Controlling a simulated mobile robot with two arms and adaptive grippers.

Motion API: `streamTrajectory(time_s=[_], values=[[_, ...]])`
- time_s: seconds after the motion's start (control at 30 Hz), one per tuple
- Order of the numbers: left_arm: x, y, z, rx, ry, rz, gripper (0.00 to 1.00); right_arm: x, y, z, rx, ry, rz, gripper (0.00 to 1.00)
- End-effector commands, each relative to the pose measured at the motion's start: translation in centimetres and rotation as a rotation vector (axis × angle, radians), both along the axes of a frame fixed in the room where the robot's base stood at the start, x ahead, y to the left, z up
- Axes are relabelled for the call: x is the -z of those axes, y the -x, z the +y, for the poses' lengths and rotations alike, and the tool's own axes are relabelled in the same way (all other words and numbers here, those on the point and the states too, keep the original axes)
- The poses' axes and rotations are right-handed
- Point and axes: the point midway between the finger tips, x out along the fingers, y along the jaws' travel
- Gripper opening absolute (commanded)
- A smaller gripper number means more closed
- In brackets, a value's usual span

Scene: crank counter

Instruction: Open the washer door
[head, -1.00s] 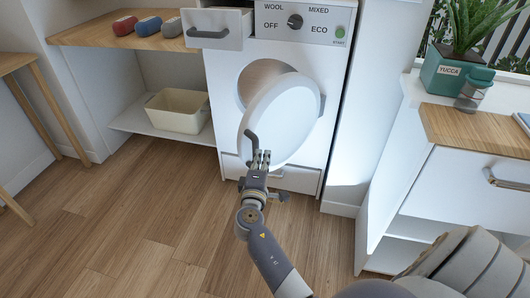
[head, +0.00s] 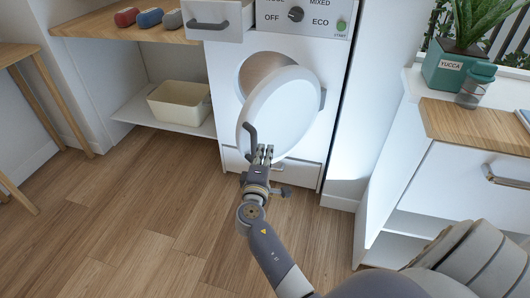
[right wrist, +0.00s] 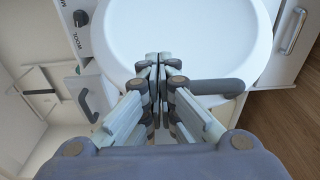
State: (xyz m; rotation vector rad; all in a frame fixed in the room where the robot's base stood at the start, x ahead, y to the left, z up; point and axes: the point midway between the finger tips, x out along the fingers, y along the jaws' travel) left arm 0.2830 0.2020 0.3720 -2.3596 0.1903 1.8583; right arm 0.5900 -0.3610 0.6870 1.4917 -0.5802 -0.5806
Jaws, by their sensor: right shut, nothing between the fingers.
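The round white washer door (head: 288,108) stands ajar, swung out from the white washer (head: 225,85), with part of the round opening (head: 262,68) showing behind it. Its grey bar handle (head: 249,135) is on the door's left edge. My right gripper (head: 264,152) is shut and empty, just beside the handle's lower end, in front of the door. In the right wrist view the shut fingers (right wrist: 163,62) point at the door face (right wrist: 205,30), with the handle (right wrist: 220,87) close on their right. I cannot tell whether they touch. My left gripper is not in view.
A drawer (head: 232,20) at the washer's top left is pulled out. A cream bin (head: 180,105) sits on the low shelf to the left. A white cabinet (head: 455,180) with a plant pot (head: 447,70) stands on the right. The floor (head: 150,220) before the washer is clear.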

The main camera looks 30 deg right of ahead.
Motion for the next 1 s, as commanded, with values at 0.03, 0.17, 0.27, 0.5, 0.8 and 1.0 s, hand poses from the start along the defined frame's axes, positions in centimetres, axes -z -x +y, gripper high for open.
streamTrajectory(time_s=[0.03,0.17,0.27,0.5,0.8,1.0], values=[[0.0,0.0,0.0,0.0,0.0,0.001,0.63,0.0,0.0,0.0,0.0,0.0,0.0,0.0],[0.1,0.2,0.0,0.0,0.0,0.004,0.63,0.0,0.0,0.0,0.0,0.0,0.0,0.0],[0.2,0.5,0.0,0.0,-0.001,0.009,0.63,0.0,0.0,0.0,0.0,0.0,0.0,0.0],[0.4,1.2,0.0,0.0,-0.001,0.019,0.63,0.0,0.0,0.0,0.0,0.0,0.0,0.0],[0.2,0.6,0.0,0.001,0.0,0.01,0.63,0.0,0.0,0.0,0.0,0.0,0.0,0.0],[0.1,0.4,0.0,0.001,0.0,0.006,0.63,0.1,1.4,1.3,-0.002,-0.001,0.002,0.0]])
